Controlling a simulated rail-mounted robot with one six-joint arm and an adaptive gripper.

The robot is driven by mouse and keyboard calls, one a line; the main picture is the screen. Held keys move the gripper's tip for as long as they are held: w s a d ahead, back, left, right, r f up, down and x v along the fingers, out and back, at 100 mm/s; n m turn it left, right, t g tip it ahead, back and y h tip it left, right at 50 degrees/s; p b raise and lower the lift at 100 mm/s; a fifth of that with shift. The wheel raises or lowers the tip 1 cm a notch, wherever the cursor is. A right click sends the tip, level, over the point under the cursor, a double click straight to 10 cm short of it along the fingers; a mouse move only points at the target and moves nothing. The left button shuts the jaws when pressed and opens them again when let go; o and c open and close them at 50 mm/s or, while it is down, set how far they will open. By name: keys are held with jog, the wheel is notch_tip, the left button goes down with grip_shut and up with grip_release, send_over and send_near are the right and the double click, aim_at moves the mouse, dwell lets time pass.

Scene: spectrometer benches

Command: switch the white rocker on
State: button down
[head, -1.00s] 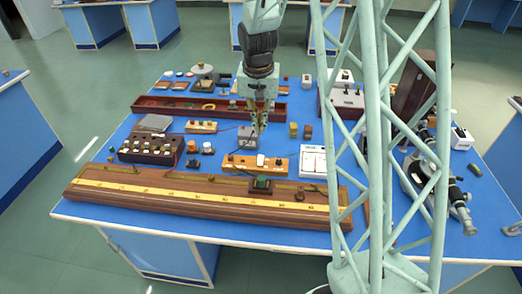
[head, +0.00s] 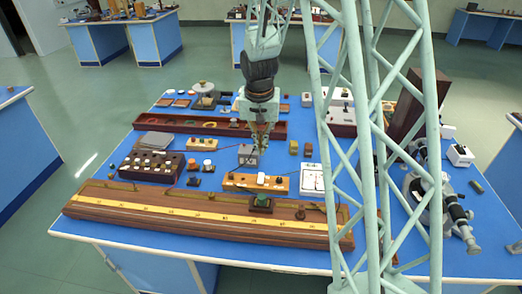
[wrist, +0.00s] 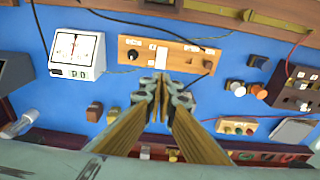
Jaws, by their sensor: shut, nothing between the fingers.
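A light wooden board (head: 236,183) with dark knobs and small white pieces lies mid-bench in front of my gripper (head: 262,150). It also shows in the wrist view (wrist: 193,58), just beyond the fingertips. My gripper (wrist: 160,95) is shut and empty, pointing down above the bench.
A white meter (wrist: 76,50) stands beside the board. A long wooden rail with a yellow scale (head: 190,205) runs along the bench's front. A dark box with white knobs (head: 152,166) is left, a long red-brown tray (head: 160,122) behind. Small blocks stand near the gripper.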

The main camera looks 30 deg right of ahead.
aim_at(261, 175)
jog(key=shift+w+d+f+b, duration=0.2)
jog(key=shift+w+f+b, duration=0.1)
jog(key=shift+f, duration=1.85)
jog(key=shift+w+d+f+b, duration=0.15)
jog(key=shift+f+b, duration=0.1)
jog(key=shift+f, duration=1.85)
jog(key=shift+w+d+f+b, duration=0.2)
jog(key=shift+w+f+b, duration=0.1)
jog(key=shift+f, duration=1.85)
jog(key=shift+w+d+f+b, duration=0.1)
jog(key=shift+f+b, duration=0.4)
jog(key=shift+b, duration=0.25)
jog(key=shift+r, duration=0.15)
jog(key=shift+s, duration=0.2)
jog(key=shift+s+a+r, duration=0.15)
jog(key=shift+s+a, duration=0.15)
jog(key=shift+a, duration=0.05)
jog(key=shift+s+a+r+b, duration=0.1)
jog(key=shift+s+b, duration=0.05)
jog(key=shift+b, duration=0.15)
